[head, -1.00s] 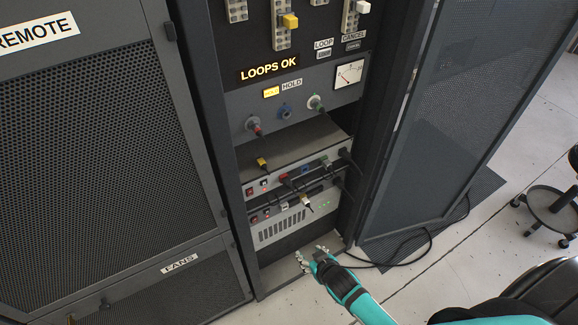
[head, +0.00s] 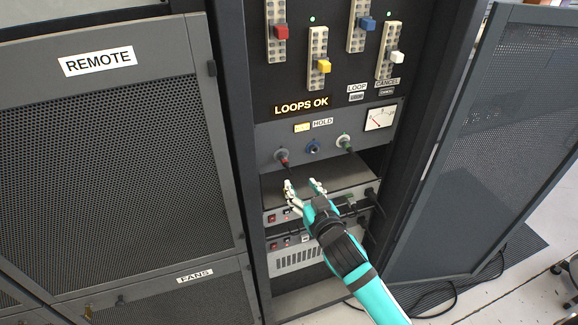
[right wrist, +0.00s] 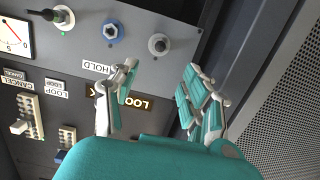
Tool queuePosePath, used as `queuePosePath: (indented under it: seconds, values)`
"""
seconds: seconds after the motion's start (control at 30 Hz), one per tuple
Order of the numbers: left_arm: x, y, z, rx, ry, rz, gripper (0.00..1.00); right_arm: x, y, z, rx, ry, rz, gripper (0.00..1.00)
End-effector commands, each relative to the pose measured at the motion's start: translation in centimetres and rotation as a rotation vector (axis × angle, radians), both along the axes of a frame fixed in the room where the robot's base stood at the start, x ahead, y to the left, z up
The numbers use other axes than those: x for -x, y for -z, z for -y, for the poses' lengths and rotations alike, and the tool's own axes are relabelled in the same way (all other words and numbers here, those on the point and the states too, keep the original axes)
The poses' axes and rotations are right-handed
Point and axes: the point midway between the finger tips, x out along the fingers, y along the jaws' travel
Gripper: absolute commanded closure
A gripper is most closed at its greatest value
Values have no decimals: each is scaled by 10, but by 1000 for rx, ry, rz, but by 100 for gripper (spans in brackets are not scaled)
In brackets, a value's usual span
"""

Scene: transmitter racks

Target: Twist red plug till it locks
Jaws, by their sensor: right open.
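The red plug (head: 283,160) sits in the left grey socket on the panel under the LOOPS OK sign, its dark end pointing down and outward. In the right wrist view this socket with its plug (right wrist: 158,45) shows at the top, beyond my fingers. My right gripper (head: 303,186) is open and empty, just below and in front of the red plug, apart from it. In the right wrist view its two fingers (right wrist: 158,82) are spread. My left gripper is not in view.
A blue socket (head: 313,147) and a green-marked plug (head: 344,143) are to the right on the same panel. A dial meter (head: 380,117) is beyond them. A shelf (head: 350,171) lies below. The open mesh door (head: 480,150) stands at right.

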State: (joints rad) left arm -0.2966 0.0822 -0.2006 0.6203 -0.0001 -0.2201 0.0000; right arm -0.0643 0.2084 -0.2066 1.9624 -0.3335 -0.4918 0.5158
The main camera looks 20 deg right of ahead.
Motion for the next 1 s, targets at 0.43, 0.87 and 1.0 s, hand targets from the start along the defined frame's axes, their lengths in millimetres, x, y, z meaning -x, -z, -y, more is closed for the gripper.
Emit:
queuePosePath:
  seconds: [0.43,0.87,1.0]
  values:
    - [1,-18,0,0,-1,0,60,-89,12,-3,1,1,-1,52]
    - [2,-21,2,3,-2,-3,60,-126,19,-5,0,-1,0,52]
    - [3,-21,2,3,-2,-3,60,-127,19,-5,0,0,0,52]
